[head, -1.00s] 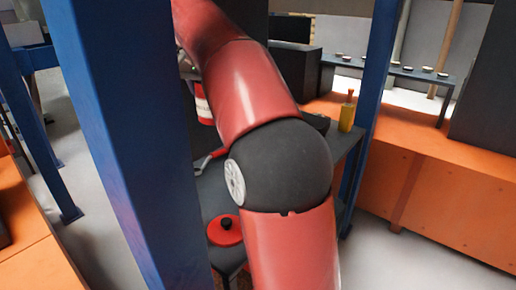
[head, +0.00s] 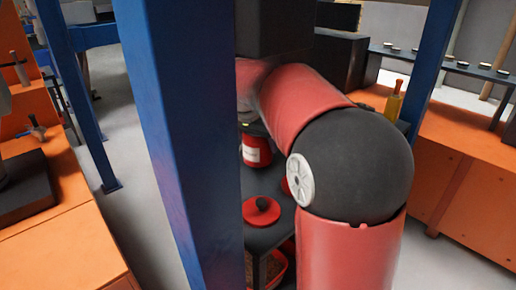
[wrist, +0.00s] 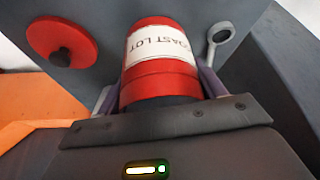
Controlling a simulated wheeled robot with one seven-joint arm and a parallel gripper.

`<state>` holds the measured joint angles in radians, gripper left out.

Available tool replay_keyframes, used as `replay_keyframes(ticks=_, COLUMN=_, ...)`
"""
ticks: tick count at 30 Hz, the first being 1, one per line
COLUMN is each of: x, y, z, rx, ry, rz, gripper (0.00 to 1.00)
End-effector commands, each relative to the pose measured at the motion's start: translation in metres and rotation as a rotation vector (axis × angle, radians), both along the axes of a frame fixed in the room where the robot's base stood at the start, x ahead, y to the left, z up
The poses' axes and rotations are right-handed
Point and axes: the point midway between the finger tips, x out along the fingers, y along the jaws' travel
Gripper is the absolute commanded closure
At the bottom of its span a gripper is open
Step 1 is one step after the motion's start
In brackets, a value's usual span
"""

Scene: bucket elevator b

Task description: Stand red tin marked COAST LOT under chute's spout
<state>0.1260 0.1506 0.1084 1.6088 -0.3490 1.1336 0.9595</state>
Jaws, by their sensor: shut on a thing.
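The red tin (head: 257,150) with a white label shows left of my arm in the head view. In the wrist view the tin (wrist: 160,68) fills the space between the fingers, and its label reads COAST LOT upside down. My gripper (wrist: 158,92) is shut on the tin. In the head view my arm covers most of the gripper. The tin is over the dark table (head: 258,238), beyond the red lid; I cannot tell if it touches the top. A dark boxy housing (head: 272,30) stands above and behind; I cannot make out the chute's spout.
A round red lid (head: 262,211) with a black knob lies on the table. A red bin (head: 275,270) with brown contents is below. A blue post (head: 180,150) stands close on the left. A grey ring-ended tool (wrist: 220,38) lies beside the tin.

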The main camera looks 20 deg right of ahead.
Motion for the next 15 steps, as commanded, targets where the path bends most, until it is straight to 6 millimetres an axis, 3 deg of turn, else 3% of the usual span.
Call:
replay_keyframes(ticks=4, x=0.0, y=0.0, z=-0.019, rx=0.001, ry=0.001, rz=0.0, gripper=0.72)
replay_keyframes(ticks=15, x=0.0, y=0.0, z=-0.024, rx=0.001, ry=-0.001, rz=0.0, gripper=0.72)
